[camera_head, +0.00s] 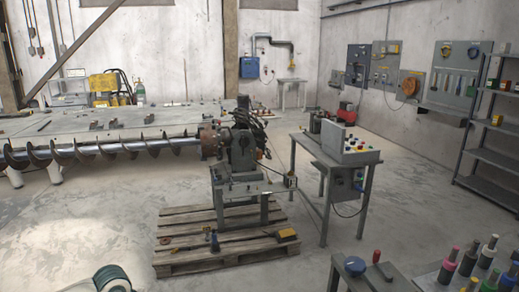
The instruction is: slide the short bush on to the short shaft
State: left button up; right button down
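Neither of my grippers is in view. Several upright cylinders with coloured tops stand at the bottom right, among them a pink-topped one (448,265), a magenta-topped one (469,258) and a green-topped one (488,252). On the small grey table (398,283) beside them are a round blue-topped piece (355,266) and a thin upright red piece (376,257). I cannot tell which of these, if any, is the short bush or the short shaft. The picture's bottom edge cuts off part of this area.
A long auger (100,149) runs from the left into a positioner (240,150) on a wooden pallet (180,260). A control desk (345,152) stands right of it. Grey shelves (489,155) stand at the right wall. A green hose reel (113,279) lies bottom left. Open floor surrounds the pallet.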

pick_arm(q)
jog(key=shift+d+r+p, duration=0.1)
jog(key=shift+p, duration=0.55)
dwell(1.2)
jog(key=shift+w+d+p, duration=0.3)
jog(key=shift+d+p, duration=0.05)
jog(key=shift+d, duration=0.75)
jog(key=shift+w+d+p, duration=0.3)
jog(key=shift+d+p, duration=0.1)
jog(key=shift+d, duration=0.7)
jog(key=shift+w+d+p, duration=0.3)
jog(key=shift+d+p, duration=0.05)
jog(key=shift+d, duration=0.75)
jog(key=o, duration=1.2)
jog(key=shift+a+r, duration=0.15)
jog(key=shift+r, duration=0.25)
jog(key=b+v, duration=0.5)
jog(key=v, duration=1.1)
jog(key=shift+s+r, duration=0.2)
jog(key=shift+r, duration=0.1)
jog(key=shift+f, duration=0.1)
